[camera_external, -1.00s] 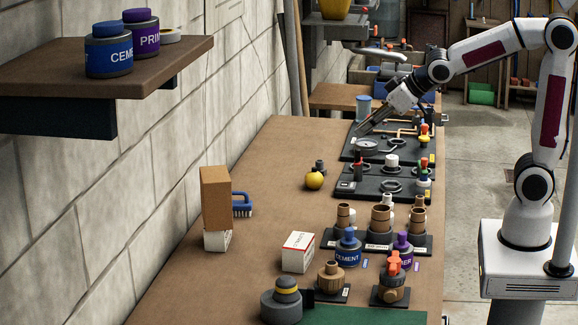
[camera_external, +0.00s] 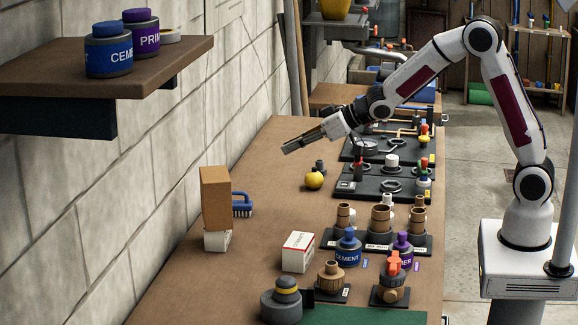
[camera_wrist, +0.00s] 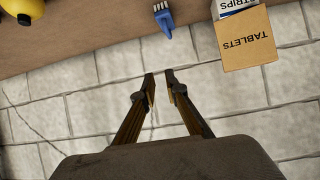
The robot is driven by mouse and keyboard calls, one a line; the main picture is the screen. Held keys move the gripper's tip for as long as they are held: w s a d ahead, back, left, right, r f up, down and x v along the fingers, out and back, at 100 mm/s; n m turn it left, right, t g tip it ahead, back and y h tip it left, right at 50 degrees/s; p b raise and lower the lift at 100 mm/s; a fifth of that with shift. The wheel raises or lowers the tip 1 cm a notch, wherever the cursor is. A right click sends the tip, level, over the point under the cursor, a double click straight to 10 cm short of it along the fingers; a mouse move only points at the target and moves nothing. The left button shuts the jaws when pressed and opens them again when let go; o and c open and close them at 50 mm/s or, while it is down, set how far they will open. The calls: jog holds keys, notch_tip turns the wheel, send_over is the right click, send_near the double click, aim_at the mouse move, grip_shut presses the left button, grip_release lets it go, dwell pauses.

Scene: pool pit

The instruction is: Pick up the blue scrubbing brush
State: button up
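The blue scrubbing brush (camera_external: 242,205) lies on the brown bench near the block wall, partly hidden behind a tan box in the external view. In the wrist view the brush (camera_wrist: 164,17) shows at the top middle, with its pale bristles at the edge and its blue body pointing down the picture. My gripper (camera_external: 287,149) is above the far part of the bench, well apart from the brush. In the wrist view my gripper (camera_wrist: 160,88) has its two fingers spread with a gap and nothing between them.
The tan tablets box (camera_wrist: 247,41) stands on a white strips box (camera_external: 217,240) close beside the brush. A red-and-white box (camera_external: 298,252) and several pipe fittings stand nearer the right. A shelf (camera_external: 160,75) juts from the wall.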

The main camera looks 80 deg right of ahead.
aim_at(238, 193)
jog(key=w+f+y, duration=0.1)
jog(key=w+f, duration=0.1)
jog(key=f, duration=0.1)
jog(key=w+f+t+y, duration=0.1)
jog(key=w+f, duration=0.2)
jog(key=f, duration=0.1)
jog(key=w+a+f+y, duration=0.1)
jog(key=w+f, duration=0.1)
jog(key=f, duration=0.1)
jog(key=shift+w+f+n, duration=0.15)
jog(key=shift+f+n, duration=0.15)
jog(key=shift+f, duration=0.1)
jog(key=shift+w+a+f, duration=0.1)
jog(key=shift+f, duration=0.25)
jog(key=shift+w, duration=0.1)
jog(key=shift+x, duration=1.25)
jog(key=shift+w+a, duration=0.1)
jog(key=shift+w, duration=0.05)
jog(key=shift+x, duration=2.4)
jog(key=shift+w+r, duration=0.1)
jog(key=shift+r, duration=0.05)
